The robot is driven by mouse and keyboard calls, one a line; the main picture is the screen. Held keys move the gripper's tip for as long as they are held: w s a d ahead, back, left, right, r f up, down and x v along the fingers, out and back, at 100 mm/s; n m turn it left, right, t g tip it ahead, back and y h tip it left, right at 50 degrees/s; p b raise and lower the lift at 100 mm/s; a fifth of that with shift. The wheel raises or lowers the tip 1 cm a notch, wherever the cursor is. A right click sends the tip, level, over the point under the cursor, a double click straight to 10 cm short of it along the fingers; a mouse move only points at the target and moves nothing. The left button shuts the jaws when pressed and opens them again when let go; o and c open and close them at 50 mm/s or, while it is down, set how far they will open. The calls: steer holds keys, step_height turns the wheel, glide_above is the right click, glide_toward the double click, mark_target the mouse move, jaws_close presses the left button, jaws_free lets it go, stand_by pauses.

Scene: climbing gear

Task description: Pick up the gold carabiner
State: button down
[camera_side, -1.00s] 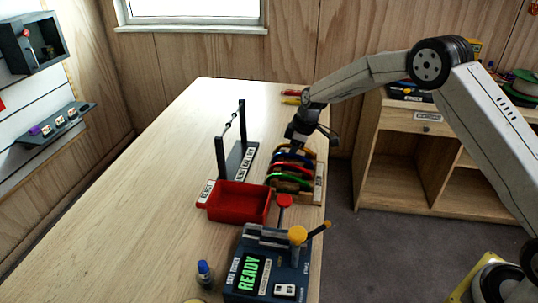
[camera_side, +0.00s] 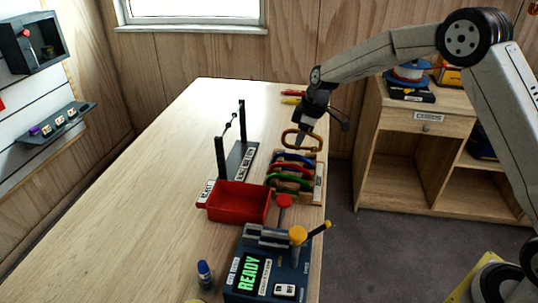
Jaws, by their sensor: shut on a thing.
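The gold carabiner (camera_side: 300,140) is an orange-gold loop held at the tip of my gripper (camera_side: 308,124). My gripper is shut on it and holds it above the far end of the wooden carabiner rack (camera_side: 316,186). The rack still bears several carabiners, among them a blue one (camera_side: 294,157), a red one (camera_side: 290,167) and a green one (camera_side: 284,178). The held carabiner looks clear of them. The fingertips are small in this view and partly hidden by the wrist.
A red reject tray (camera_side: 238,204) stands left of the rack. Behind it is a dark stand with two posts and a bar (camera_side: 240,150). A tester reading READY (camera_side: 262,268) with levers is in front. The left of the table (camera_side: 150,210) is mostly clear.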

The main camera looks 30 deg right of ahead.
steer(key=s+r, duration=0.6)
steer(key=s, duration=0.5)
steer(key=shift+r, duration=0.25)
steer(key=shift+s, duration=0.1)
steer(key=c, duration=1.3)
jaws_free()
jaws_close()
steer(key=shift+a, duration=0.2)
